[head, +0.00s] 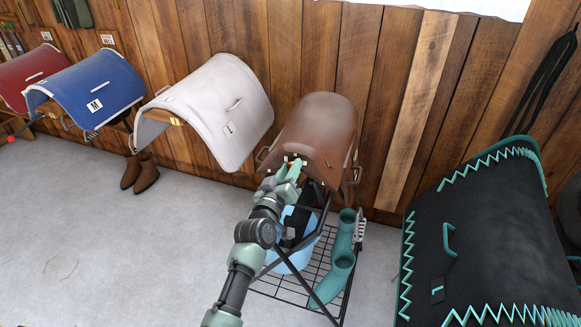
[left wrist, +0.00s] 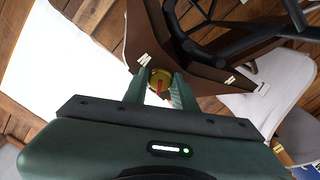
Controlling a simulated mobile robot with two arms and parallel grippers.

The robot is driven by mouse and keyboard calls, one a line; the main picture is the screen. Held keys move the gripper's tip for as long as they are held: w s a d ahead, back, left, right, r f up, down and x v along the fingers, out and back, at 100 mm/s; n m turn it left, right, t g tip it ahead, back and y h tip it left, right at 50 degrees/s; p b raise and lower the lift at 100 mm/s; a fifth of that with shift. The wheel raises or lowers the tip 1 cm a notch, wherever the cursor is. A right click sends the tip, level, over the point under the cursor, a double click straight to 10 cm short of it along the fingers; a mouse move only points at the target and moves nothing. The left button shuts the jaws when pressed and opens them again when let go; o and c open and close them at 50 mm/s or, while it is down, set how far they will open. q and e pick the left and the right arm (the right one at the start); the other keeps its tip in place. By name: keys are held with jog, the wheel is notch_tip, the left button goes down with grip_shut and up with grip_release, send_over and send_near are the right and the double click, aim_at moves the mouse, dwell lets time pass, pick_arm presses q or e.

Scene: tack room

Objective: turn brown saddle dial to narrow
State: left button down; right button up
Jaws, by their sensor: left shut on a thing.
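The brown saddle (head: 318,122) sits on a wall rack right of the white saddle. Its dial (left wrist: 160,80) shows in the left wrist view as a round yellow knob with a red mark, under the brown saddle's front (left wrist: 165,45). My left gripper (head: 292,172) is at the front of the brown saddle in the head view. In the left wrist view the left gripper (left wrist: 160,88) has its two green fingers on either side of the dial, shut on it. The dial is mostly hidden by the gripper in the head view. My right gripper is not in view.
A white saddle (head: 213,108), a blue saddle (head: 95,85) and a red saddle (head: 38,72) hang to the left. A black saddle pad (head: 490,240) with teal trim fills the right.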

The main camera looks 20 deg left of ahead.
pick_arm(q)
jog(key=n, duration=0.4)
jog(key=shift+n, duration=0.4)
dwell(0.4)
jog(key=c, duration=1.2)
grip_release()
jog(key=shift+o, duration=0.2)
jog(key=s, duration=0.8)
jog(key=shift+a, duration=0.15)
jog(key=shift+w+f, duration=0.1)
